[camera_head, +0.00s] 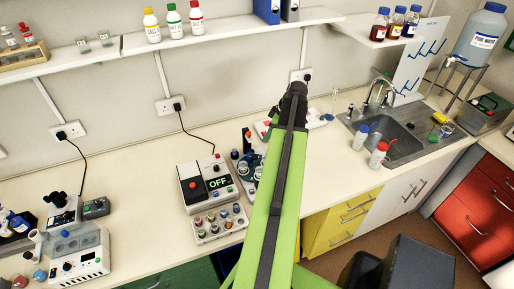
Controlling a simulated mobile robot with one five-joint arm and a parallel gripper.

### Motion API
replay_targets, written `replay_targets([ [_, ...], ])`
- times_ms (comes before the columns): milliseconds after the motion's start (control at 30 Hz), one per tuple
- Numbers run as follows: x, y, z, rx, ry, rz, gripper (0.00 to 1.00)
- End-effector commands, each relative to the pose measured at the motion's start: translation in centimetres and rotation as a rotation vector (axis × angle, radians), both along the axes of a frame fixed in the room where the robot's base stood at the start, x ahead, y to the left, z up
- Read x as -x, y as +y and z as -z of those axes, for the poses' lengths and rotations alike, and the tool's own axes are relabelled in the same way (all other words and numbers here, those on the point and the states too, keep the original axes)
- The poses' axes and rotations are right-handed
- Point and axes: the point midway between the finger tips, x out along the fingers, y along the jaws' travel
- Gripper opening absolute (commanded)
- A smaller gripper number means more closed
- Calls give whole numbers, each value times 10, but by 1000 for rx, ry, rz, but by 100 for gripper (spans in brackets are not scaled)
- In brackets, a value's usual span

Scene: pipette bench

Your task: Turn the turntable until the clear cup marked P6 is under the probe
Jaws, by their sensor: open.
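My gripper (294,92) is the dark end of my green arm, above the back of the bench near the wall; its fingers are too small to make out clearly. A turntable (244,170), apparently the round blue-grey piece carrying several small cups, stands on the bench left of my arm. My arm hides its right side. A dark upright with a red part (247,133) rises at its back; I cannot tell whether this is the probe. The cup marked P6 cannot be picked out, as no cup marks are readable. My gripper is apart from the turntable, up and right of it.
A control box (194,187) with a red button and a display reading OFF stands left of the turntable. A rack of coloured vials (219,224) lies in front. Bench between arm and sink is mostly clear.

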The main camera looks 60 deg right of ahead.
Motion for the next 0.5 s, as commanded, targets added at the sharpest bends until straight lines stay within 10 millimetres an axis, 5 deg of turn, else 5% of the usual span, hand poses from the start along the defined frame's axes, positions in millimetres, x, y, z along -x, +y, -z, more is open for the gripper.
replay_targets([
  [267, 5, -3, 7, 0, 1, 12, 48],
  [500, -8, -1, 43, 0, 1, 10, 48],
])
